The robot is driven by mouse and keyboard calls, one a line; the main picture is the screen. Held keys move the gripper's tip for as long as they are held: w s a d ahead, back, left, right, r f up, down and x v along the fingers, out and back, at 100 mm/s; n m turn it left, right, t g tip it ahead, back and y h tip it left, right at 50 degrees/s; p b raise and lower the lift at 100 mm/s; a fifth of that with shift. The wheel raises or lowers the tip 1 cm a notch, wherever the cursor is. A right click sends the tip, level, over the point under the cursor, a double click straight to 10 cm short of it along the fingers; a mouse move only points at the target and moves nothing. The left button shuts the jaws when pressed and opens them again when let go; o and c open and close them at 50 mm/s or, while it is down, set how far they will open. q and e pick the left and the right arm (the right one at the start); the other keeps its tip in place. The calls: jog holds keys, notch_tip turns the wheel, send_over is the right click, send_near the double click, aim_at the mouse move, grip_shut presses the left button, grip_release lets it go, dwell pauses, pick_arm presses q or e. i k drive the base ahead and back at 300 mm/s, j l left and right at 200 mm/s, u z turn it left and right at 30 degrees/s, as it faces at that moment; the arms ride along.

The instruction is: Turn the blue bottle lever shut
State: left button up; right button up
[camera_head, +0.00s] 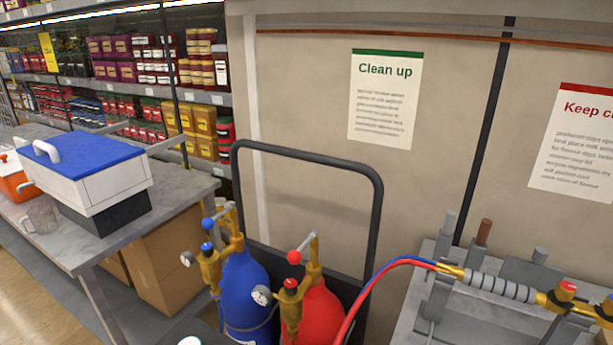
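The blue bottle (249,292) stands upright at the lower middle of the head view, its lower end cut off by the picture edge. A brass valve (234,247) sits on its top. The lever (219,216) is a short silver rod on top of the valve. It ends in a blue ball (208,224) and points left and toward me. A smaller blue knob (207,247) and a round gauge (187,259) sit on the brass fitting below it. I cannot tell how far the valve is open. Neither gripper is in view.
A red bottle (322,314) with a red-ball lever (294,257) stands close on the right. A dark trolley frame (378,215) rises behind both. A red and blue hose (385,268) runs right to a grey bench (402,307). A table (178,209) stands left.

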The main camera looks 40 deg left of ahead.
aim_at(208, 223)
jog(key=u, duration=1.8)
